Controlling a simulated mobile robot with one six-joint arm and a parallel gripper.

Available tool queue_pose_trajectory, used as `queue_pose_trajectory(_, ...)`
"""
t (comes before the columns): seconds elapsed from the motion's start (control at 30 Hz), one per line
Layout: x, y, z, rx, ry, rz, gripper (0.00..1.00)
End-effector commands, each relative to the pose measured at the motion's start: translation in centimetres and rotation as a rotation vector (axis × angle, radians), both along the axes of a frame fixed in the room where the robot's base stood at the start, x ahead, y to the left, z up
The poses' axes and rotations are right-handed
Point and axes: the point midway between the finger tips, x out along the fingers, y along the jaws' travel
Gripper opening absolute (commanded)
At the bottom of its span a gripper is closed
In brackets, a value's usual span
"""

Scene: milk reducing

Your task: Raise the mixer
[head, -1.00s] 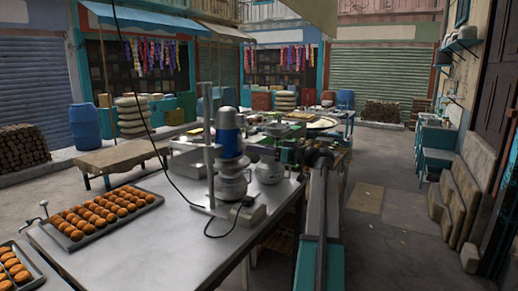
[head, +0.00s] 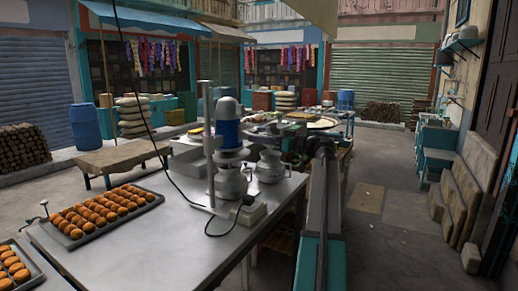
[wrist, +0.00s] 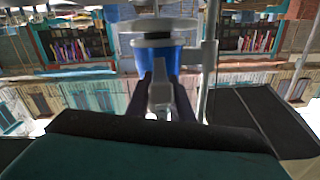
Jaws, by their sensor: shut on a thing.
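The mixer (head: 228,132) is a blue motor with a pale cap, carried on a vertical metal pole (head: 208,115) at the table's far part. It is upright above a round metal pot (head: 230,184), with its lower disc close over the pot's mouth. My gripper (wrist: 160,92) is shut on the mixer's side; in the wrist view the blue body (wrist: 160,58) fills the space beyond the fingers. In the head view my gripper (head: 248,141) reaches the mixer from the right, and its tips are small and hard to make out.
A second metal pot (head: 270,168) stands right of the first, under my arm. A control box (head: 246,213) with a black cable sits at the stand's base. A tray of orange sweets (head: 105,212) lies at the table's left. The table's near middle (head: 150,240) is clear.

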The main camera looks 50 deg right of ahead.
Motion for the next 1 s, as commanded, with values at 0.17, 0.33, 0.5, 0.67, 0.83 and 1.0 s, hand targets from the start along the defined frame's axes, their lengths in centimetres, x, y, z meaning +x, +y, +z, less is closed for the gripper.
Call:
queue_pose_trajectory(0.17, 0.0, -0.3, 2.9, -0.002, -0.003, -0.005, 0.00)
queue_pose_trajectory(0.33, 0.1, -0.3, 5.5, -0.002, -0.005, -0.006, 0.00)
queue_pose_trajectory(0.5, 0.1, -0.3, 8.3, -0.001, -0.005, -0.007, 0.00)
queue_pose_trajectory(0.67, 0.1, -0.3, 10.6, 0.000, -0.005, -0.007, 0.00)
queue_pose_trajectory(0.83, 0.0, -0.2, 11.6, 0.003, -0.004, -0.007, 0.00)
queue_pose_trajectory(1.0, 0.0, -0.1, 11.6, 0.004, -0.004, -0.007, 0.00)
